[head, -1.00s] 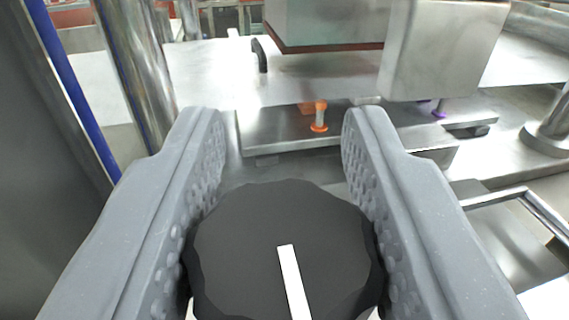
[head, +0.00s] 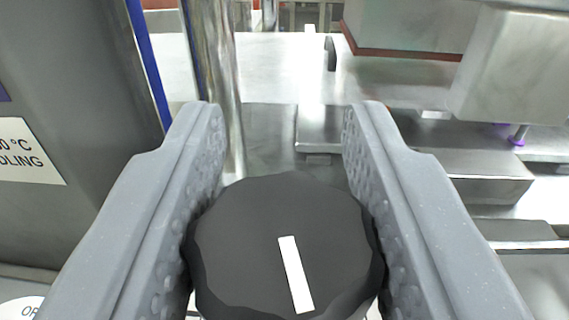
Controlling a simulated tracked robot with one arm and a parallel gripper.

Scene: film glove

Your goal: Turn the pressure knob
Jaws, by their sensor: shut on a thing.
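A black knob (head: 243,248) with a scalloped rim and a white pointer line fills the lower middle of the head view. The pointer line runs from near the knob's centre toward the lower right, close to upright in the picture. My gripper (head: 285,150) is shut on the knob, one grey dimpled finger against each side. The knob's lower edge and most of the panel around it are hidden or out of frame.
A grey panel with a white label (head: 28,152) stands at the left. A shiny metal post (head: 214,75) rises behind the left finger. Metal blocks and plates (head: 470,165) lie beyond the right finger. A partly cut-off round white label (head: 20,308) shows at the lower left.

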